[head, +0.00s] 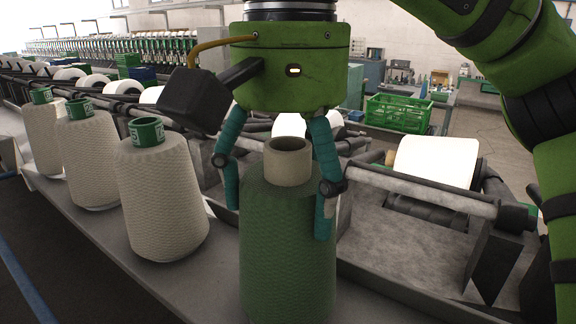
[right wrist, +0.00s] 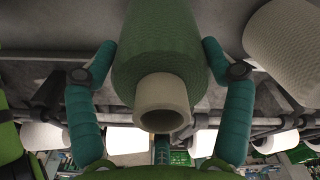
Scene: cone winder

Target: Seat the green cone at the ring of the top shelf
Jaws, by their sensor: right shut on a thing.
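The green cone (head: 287,245) is upright at the bottom middle of the head view, with a bare beige tube (head: 288,160) at its top. My right gripper (head: 277,208) comes down from above, one teal finger on each side of the cone's upper part, and is shut on it. In the right wrist view the green cone (right wrist: 160,50) lies between the two fingers, its tube mouth facing the camera. The grey shelf (head: 165,283) runs beneath the cones. The cone's base is at the picture's lower edge, so I cannot tell whether it touches the shelf. No ring is clearly visible. My left gripper is not in view.
Several cream cones with green tube tops, the nearest one (head: 163,200) included, stand in a row on the shelf to the left. Behind are winder bars and white packages (head: 436,162). A green crate (head: 398,113) stands farther back. Bare shelf lies between the nearest cream cone and the green cone.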

